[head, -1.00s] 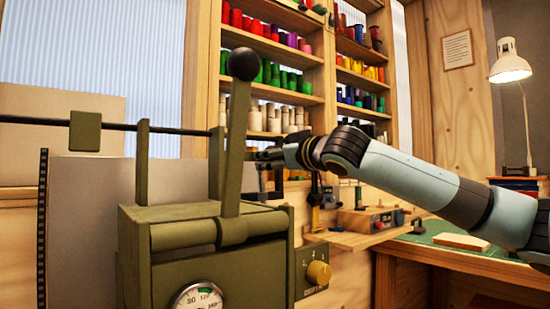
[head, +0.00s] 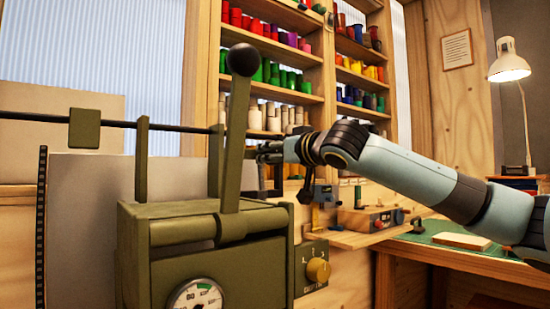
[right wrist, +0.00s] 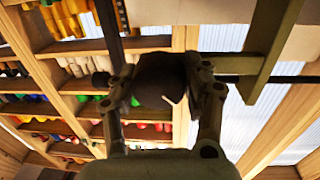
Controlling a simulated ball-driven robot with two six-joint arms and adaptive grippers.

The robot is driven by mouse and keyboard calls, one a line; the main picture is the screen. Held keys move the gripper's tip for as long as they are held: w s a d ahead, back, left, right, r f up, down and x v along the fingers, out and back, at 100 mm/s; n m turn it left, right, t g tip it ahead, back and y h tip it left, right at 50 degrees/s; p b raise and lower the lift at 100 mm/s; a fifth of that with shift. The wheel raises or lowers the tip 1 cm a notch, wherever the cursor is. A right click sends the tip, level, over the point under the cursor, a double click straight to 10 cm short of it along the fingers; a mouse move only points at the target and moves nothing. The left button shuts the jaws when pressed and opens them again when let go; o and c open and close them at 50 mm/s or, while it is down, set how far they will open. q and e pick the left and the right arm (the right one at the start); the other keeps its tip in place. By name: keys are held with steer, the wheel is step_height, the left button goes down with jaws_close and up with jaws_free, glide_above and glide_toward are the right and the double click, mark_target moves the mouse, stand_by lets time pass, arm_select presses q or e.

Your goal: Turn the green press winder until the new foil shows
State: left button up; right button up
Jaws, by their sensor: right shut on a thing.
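The green press (head: 205,262) stands at the front left, with a tall lever (head: 234,155) topped by a black ball. My right gripper (head: 264,153) is just right of this lever and partly behind it. In the right wrist view, the fingers of my right gripper (right wrist: 168,88) are closed on both sides of a dark round knob (right wrist: 160,78), which I take to be the winder handle. How the knob joins the winder is hidden. A dark rod (head: 60,119) runs across behind the press. I cannot make out any foil clearly. My left gripper is out of view.
A shelf (head: 275,90) of coloured rolls stands behind. A box with a yellow knob (head: 318,270) sits at the press's right side. A wooden bench with a green mat (head: 450,232) and a lamp (head: 509,68) are at the right.

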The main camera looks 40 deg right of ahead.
steer(key=m+b, duration=0.1)
steer(key=m, duration=0.2)
steer(key=shift+m, duration=0.3)
steer(key=m+b, duration=0.2)
steer(key=m, duration=0.1)
steer(key=shift+y+b, duration=0.4)
steer(key=m+b, duration=0.4)
steer(key=m, duration=0.1)
steer(key=shift+g+y, duration=0.3)
steer(key=shift+m+b, duration=1.45)
steer(key=shift+m, duration=0.45)
steer(key=o, duration=1.2)
steer(key=shift+d+r, duration=0.1)
